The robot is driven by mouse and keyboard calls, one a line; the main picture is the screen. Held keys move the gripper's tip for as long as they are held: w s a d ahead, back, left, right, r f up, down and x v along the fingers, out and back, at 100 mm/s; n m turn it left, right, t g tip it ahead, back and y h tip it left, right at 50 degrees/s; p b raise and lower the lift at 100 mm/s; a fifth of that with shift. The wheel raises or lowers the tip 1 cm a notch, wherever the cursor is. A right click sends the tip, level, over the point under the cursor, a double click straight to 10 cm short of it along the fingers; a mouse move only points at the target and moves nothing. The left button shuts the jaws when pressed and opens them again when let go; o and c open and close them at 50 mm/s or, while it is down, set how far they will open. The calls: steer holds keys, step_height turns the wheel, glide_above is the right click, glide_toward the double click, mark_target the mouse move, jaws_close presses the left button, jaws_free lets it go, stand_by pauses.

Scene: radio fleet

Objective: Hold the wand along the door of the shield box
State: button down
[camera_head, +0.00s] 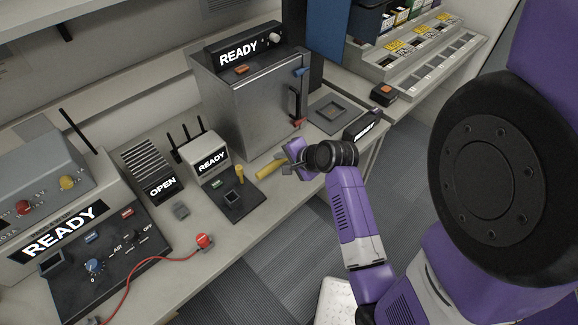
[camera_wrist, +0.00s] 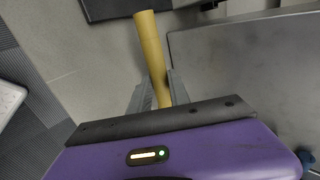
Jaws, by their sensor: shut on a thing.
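The shield box (camera_head: 232,92) is a grey metal box under a READY sign, with its door (camera_head: 278,98) shut on the front. The door carries a dark handle (camera_head: 293,103) with blue and red parts at its right edge. My gripper (camera_head: 287,163) is in front of and below the door, over the front of the bench. It is shut on a yellow wand (camera_head: 268,170), which sticks out to the left. In the wrist view, the wand (camera_wrist: 151,45) stands up between my fingers (camera_wrist: 157,92), beside a flat grey metal surface (camera_wrist: 245,65). I cannot tell whether they touch.
A black pad (camera_head: 237,196) with an upright yellow piece and a small READY unit with antennas (camera_head: 209,158) stand left of my gripper. A dark READY display (camera_head: 364,126) and a square tray (camera_head: 335,113) are to the right. A red cable (camera_head: 150,260) lies at the left.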

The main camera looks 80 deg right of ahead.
steer(key=shift+w+d+b, duration=0.3)
steer(key=shift+w+d, duration=0.25)
steer(key=shift+w, duration=0.25)
steer(key=shift+w+d+b, duration=0.3)
steer(key=shift+w+d, duration=0.2)
steer(key=shift+w, duration=0.3)
steer(key=shift+s+a+r+p, duration=0.25)
steer(key=shift+s+a+p, duration=0.1)
steer(key=shift+s+p, duration=0.2)
steer(key=shift+s+a+r+p, duration=0.2)
steer(key=shift+s+a+p, duration=0.2)
steer(key=shift+s, duration=0.1)
steer(key=shift+s+a+r+p, duration=0.2)
steer(key=shift+s+a+p, duration=0.25)
steer(key=shift+s, duration=0.3)
steer(key=shift+s+a+r+p, duration=0.2)
steer(key=shift+s+a+p, duration=0.3)
steer(key=shift+s, duration=0.3)
steer(key=shift+s+a+r+p, duration=0.2)
steer(key=shift+s+a+p, duration=0.25)
steer(key=shift+s, duration=0.3)
